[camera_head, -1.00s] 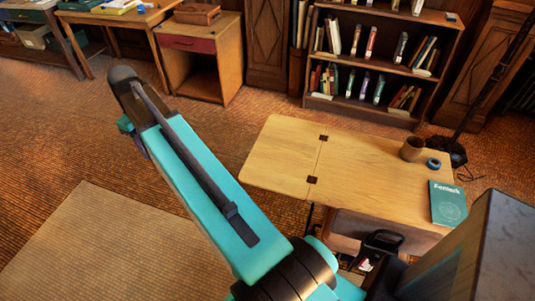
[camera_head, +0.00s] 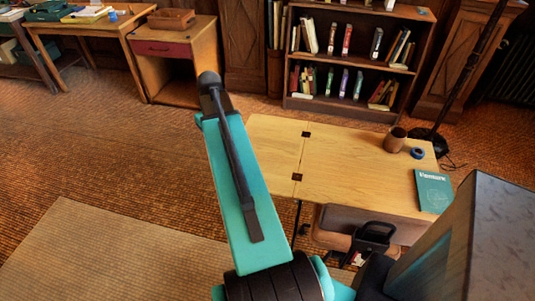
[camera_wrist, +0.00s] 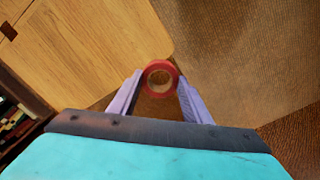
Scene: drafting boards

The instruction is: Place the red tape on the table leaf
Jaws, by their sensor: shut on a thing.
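The red tape (camera_wrist: 148,78) is a small red ring held between the two pale purple fingers of my gripper (camera_wrist: 160,85) in the wrist view. My gripper is shut on it. The table leaf (camera_head: 268,150) is the pale wooden left end of the table in the head view, joined at a seam with two dark hinges. The leaf (camera_wrist: 105,45) also fills the upper left of the wrist view, its corner just behind the tape. The tape's height above it is unclear. In the head view my arm hides the gripper and tape.
On the main table top stand a brown cup (camera_head: 395,140), a blue tape roll (camera_head: 417,154) and a teal book (camera_head: 433,190), all right of the leaf. The visible leaf is bare. A bookcase (camera_head: 357,105) stands behind. Carpet lies left of the table.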

